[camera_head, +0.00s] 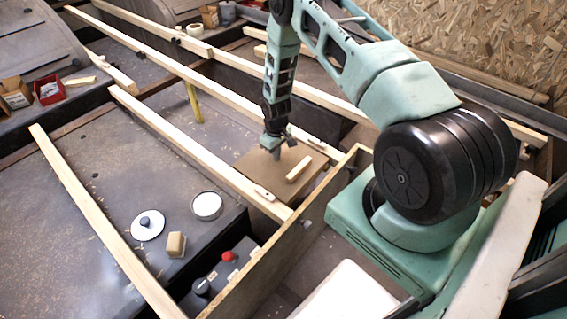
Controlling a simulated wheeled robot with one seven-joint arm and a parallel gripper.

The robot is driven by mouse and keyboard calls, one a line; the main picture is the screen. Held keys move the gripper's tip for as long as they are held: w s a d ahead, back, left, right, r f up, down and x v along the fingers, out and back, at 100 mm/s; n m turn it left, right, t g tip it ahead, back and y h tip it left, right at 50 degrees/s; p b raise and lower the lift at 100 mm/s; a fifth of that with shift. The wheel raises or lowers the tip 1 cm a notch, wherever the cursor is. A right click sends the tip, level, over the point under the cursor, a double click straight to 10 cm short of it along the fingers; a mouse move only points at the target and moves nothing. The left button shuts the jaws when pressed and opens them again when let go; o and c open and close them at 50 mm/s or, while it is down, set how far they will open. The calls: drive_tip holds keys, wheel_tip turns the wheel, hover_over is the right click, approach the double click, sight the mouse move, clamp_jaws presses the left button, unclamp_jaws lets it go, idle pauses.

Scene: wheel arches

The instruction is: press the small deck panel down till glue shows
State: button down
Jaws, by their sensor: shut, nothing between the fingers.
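The small deck panel (257,168) is a flat brown board lying between two pale timber battens, near the middle of the head view. A short pale wood strip (299,169) lies on its top, toward the right. My gripper (277,154) points down over the panel's far part, to the left of that strip. Its fingers are shut and empty. The fingertips are at or just above the panel's face; I cannot tell whether they touch. The panel's far edge is partly hidden by the gripper. I cannot make out any glue at the edges that show.
Long pale battens (190,140) cross the dark floor. An upright board (285,245) stands in front of the panel. A control box with a red button (228,256), a round tin (207,206), a white disc (148,226) and a tan block (176,244) sit at lower left.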

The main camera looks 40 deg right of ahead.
drive_tip(key=shift+s+f, duration=0.1)
drive_tip(key=shift+f, duration=0.05)
wheel_tip(320, 180, up, 8)
drive_tip(key=p, duration=0.6)
idle(0.7)
drive_tip(key=s+a+r+n+y, duration=0.1)
drive_tip(key=s+a+r+n, duration=0.25)
drive_tip(key=a+r, duration=2)
drive_tip(key=s+a+r+n, duration=0.1)
drive_tip(key=s+a+r, duration=0.25)
drive_tip(key=s, duration=0.45)
drive_tip(key=s+a+r+n, duration=0.1)
drive_tip(key=s+a+r, duration=0.3)
drive_tip(key=s, duration=0.5)
drive_tip(key=s+a+r+n, duration=0.1)
drive_tip(key=s+a+r, duration=0.1)
drive_tip(key=s+r, duration=0.45)
wheel_tip(320, 180, up, 11)
drive_tip(key=s+p, duration=0.2)
drive_tip(key=p, duration=1)
drive_tip(key=shift+d, duration=0.2)
